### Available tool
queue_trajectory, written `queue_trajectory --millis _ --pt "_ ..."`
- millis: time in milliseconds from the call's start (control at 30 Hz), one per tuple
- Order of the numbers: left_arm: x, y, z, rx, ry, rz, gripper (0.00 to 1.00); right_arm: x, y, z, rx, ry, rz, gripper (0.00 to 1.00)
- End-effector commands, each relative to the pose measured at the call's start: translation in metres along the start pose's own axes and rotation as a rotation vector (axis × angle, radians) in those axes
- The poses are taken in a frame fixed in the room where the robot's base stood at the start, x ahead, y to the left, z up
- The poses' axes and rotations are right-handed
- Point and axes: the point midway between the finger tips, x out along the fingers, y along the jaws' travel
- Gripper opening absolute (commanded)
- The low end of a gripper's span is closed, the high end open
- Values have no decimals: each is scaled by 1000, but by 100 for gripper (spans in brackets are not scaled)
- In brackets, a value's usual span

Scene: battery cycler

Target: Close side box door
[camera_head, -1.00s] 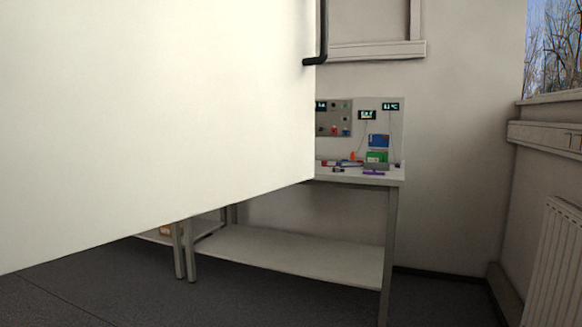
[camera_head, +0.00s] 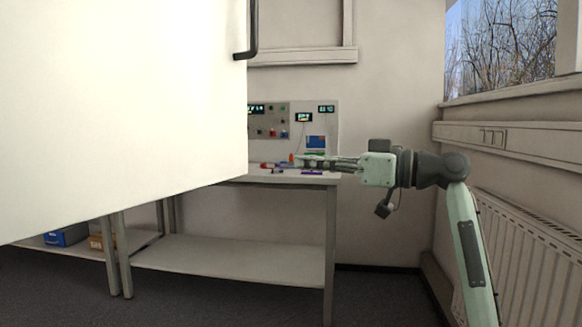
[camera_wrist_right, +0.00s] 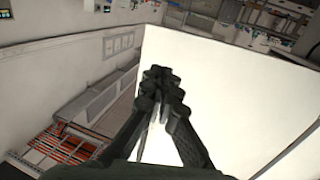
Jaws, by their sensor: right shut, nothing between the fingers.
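The side box door is a large white panel (camera_head: 120,110) that fills the left of the head view and stands open. A black handle (camera_head: 250,35) is at its right edge, near the top. My right gripper (camera_head: 312,162) reaches in from the right, to the right of the door's edge, and is shut and empty. In the right wrist view the dark fingers (camera_wrist_right: 160,80) are together in front of a white panel (camera_wrist_right: 235,95); I cannot tell whether they touch it. My left gripper is not in view.
A workbench (camera_head: 230,262) with a lower shelf stands behind the door. An instrument panel (camera_head: 270,122) and small items are at its back. A radiator (camera_head: 530,250) and a window (camera_head: 500,45) are on the right. Dark floor lies in front.

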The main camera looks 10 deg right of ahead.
Motion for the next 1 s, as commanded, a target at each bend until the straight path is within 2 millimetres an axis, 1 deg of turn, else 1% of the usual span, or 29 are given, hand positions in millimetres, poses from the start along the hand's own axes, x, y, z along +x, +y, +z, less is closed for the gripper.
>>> queue_trajectory --millis 33,300,400,500,600,700,1000 --pt "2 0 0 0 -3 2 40 10 -2 -2 2 0 -5 0" --pt "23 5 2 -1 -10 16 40 68 -1 -2 3 1 -3 0" --pt "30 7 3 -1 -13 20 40 88 -1 -1 2 0 -3 0" --pt "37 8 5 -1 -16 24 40 104 -1 -1 4 0 -1 0" --pt "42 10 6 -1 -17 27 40 114 0 -1 3 0 0 0" --pt "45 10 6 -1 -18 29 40 121 0 0 3 0 2 0" --pt "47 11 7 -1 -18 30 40 124 0 1 1 -1 3 0"
